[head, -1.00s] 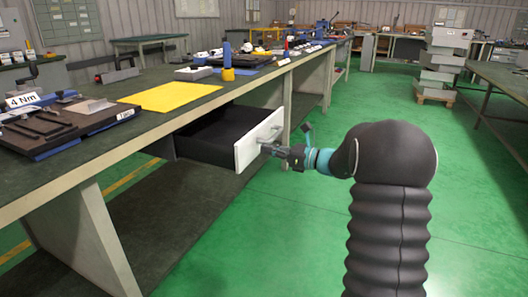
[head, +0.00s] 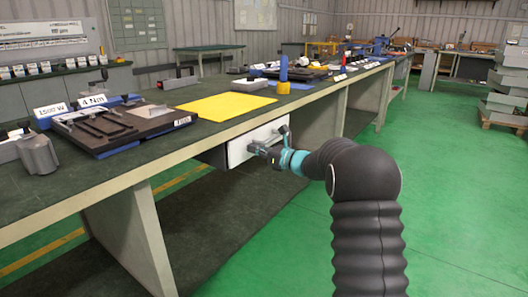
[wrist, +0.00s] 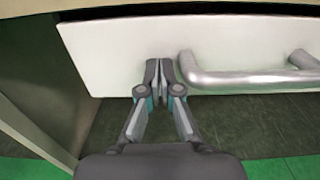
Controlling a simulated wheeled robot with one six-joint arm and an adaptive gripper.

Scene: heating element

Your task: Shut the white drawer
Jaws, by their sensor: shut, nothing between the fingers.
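The white drawer (head: 240,151) sits under the workbench top, with its front close to the bench's front edge in the head view. Its white front also fills the upper part of the wrist view (wrist: 120,45), with a metal bar handle (wrist: 235,78) on the right. My gripper (head: 256,149) is at the drawer front. In the wrist view my gripper (wrist: 165,64) is shut and empty, fingertips against or very near the front, just left of the handle. The drawer's inside is hidden. I cannot tell whether a small gap is left behind the front.
The workbench top (head: 140,160) carries a yellow mat (head: 228,107), a tool tray (head: 115,128) and a blue cylinder (head: 283,68). A bench leg (head: 135,235) stands left of the drawer. Green floor (head: 445,190) is clear on the right.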

